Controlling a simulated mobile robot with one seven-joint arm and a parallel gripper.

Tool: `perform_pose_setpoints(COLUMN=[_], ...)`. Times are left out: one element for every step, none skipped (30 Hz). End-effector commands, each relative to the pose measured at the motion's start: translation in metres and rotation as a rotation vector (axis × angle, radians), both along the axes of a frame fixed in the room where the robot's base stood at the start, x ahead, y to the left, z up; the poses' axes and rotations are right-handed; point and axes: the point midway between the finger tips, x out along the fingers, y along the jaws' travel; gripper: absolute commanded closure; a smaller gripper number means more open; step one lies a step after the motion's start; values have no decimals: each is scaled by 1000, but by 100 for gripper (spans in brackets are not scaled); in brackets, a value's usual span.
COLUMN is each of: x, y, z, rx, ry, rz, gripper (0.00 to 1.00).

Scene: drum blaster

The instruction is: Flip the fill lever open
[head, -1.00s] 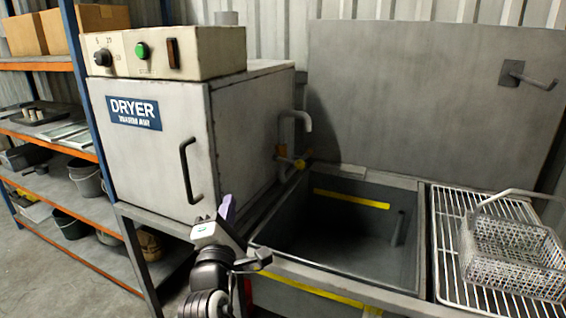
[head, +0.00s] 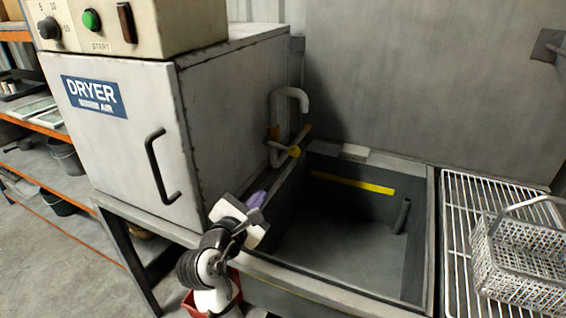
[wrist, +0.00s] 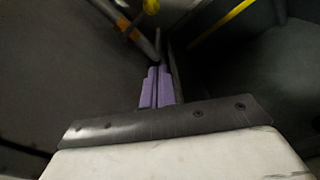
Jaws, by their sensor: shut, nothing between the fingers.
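The fill lever (head: 281,147) is a short bar with a yellow tip. It sits on the grey bent fill pipe (head: 292,95) at the back left corner of the sink, beside the dryer. In the wrist view a yellow tip (wrist: 150,6) shows at the top edge. My gripper (head: 257,197) is at the sink's left rim, in front of and below the lever, and apart from it. Its purple fingers (wrist: 158,72) are closed together and empty, pointing toward the pipe corner. The lever's pivot is too small to make out.
The dryer (head: 130,130) with its black door handle (head: 160,168) stands close on the left. The sink (head: 345,225) is open and looks empty. A wire basket (head: 525,255) sits on a rack (head: 470,200) at the right.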

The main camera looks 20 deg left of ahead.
Motion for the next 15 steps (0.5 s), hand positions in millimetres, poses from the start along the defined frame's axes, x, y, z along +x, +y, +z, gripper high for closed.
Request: perform_pose_setpoints(x=[0,0,1,2,4,7,11,15,21,27,33,41,47,54,63], y=[0,0,0,0,0,0,0,0,-1,-1,-1,-1,0,-1,-1], z=[0,0,0,1,1,1,1,1,1,1,0,0,0,0,-1], rx=[1,1,1,1,1,1,1,0,1,2,1,0,-1,0,0], ry=[0,0,-1,-1,-2,-3,-3,-3,-1,-2,-2,-1,-2,-2,-1], rz=[1,1,0,0,0,-1,-1,-1,-2,-3,-3,-3,-2,-3,-3], gripper=[100,100,100,100,100,100,100,100,100,100,100,100,100,100,100])
